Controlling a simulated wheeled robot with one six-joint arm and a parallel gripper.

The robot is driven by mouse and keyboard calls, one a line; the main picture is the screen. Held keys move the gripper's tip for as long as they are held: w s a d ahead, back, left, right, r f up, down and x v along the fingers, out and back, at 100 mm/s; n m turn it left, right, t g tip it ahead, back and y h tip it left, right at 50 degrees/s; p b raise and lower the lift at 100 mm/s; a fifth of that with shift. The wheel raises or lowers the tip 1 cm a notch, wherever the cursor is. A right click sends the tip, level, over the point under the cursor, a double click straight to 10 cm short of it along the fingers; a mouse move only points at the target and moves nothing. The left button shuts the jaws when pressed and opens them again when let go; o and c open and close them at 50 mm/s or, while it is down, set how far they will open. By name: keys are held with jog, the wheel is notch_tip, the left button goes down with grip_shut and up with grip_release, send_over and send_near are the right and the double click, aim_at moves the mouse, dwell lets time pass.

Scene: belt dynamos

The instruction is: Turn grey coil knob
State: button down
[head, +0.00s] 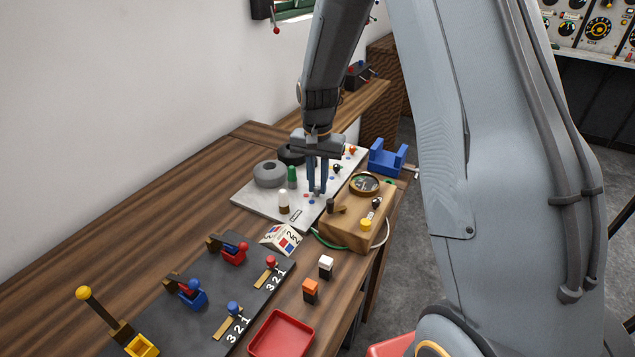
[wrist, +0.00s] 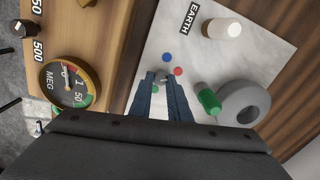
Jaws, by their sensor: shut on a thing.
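A pale board (head: 258,207) lies on the bench with a grey ring-shaped coil (head: 270,174) on it. The coil also shows in the wrist view (wrist: 262,97). My gripper (head: 317,192) points down over the board to the right of the coil. In the wrist view my gripper's two dark blue fingers (wrist: 164,78) are close together on the small grey coil knob. The fingers mostly hide the knob. A blue dot (wrist: 166,57) and a red dot (wrist: 178,71) lie beside the fingertips. The knob's angle cannot be told.
A green post (head: 292,174) and a white-topped post (head: 284,199) stand near the fingers. A black coil (head: 291,154) sits behind. A wooden meter box (head: 345,228) stands close on the right. Lever switches, a red tray (head: 281,335) and small blocks lie in front.

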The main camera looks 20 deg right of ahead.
aim_at(318, 187)
jog(key=shift+w+r, duration=0.1)
jog(key=c, duration=1.7)
grip_release()
jog(key=shift+o, duration=0.2)
notch_tip(318, 187, up, 8)
jog(key=shift+f+b, duration=0.15)
jog(key=shift+b, duration=0.9)
